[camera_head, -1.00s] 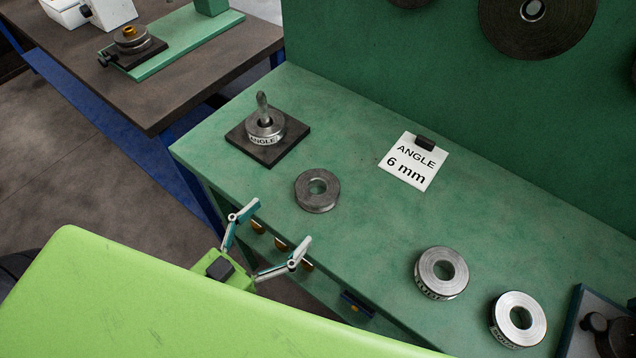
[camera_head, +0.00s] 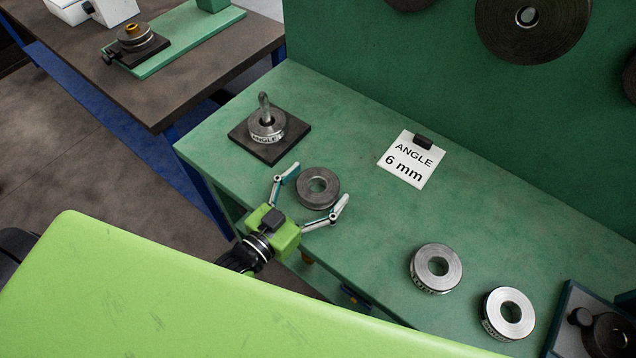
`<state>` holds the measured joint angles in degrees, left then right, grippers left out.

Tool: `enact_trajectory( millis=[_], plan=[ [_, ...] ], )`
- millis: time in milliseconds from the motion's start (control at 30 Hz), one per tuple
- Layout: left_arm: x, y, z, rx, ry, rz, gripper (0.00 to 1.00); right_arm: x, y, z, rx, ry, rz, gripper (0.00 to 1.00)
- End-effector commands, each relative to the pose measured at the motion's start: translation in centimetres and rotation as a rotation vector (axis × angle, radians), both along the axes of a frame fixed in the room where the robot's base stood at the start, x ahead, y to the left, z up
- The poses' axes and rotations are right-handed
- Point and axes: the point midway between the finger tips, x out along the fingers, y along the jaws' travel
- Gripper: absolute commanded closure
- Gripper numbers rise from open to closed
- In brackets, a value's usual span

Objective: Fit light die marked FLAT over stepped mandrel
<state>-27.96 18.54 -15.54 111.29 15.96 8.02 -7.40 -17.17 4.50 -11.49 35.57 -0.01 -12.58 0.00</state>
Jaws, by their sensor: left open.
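My left gripper (camera_head: 317,186) is open, its two fingers spread to either side of a plain, darker grey ring die (camera_head: 302,196) on the green bench; I cannot tell whether they touch it. Two lighter silver ring dies lie at the lower right, one (camera_head: 421,261) and the other (camera_head: 491,305); their side labels are too small to read surely, so I cannot tell which is marked FLAT. An upright mandrel post (camera_head: 264,103) stands on a black square plate (camera_head: 243,140), with a ring marked ANGLE (camera_head: 268,135) around it. My right gripper is not in view.
A white card (camera_head: 412,158) reading ANGLE 6 mm lies at the bench's middle. A dark tray (camera_head: 558,322) with round parts sits at the lower right. A green wall with large discs (camera_head: 530,40) rises behind. A brown bench (camera_head: 180,85) stands at upper left.

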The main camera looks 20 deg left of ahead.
Motion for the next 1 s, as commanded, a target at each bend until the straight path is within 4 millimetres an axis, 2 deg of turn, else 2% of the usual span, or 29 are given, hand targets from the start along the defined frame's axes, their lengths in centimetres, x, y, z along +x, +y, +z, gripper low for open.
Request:
enact_trajectory(
  millis=[300, 500, 533, 867, 1000],
  plan=[
    [0.5, -0.2, -0.1, 0.0, 0.001, 0.0, 0.17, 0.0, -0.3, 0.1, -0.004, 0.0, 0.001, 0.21],
    [0.4, -0.2, -0.1, 0.0, 0.001, 0.0, 0.69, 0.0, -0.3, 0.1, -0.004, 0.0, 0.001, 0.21],
    [0.4, -0.2, -0.1, 0.0, 0.001, 0.0, 0.72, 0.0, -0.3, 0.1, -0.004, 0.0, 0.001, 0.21],
    [0.5, -0.2, 0.3, -0.001, -0.004, 0.0, 0.72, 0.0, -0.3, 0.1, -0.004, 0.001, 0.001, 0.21],
    [0.5, -0.2, 1.2, -0.003, -0.004, 0.0, 0.72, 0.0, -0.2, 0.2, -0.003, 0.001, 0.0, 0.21]
  ],
)
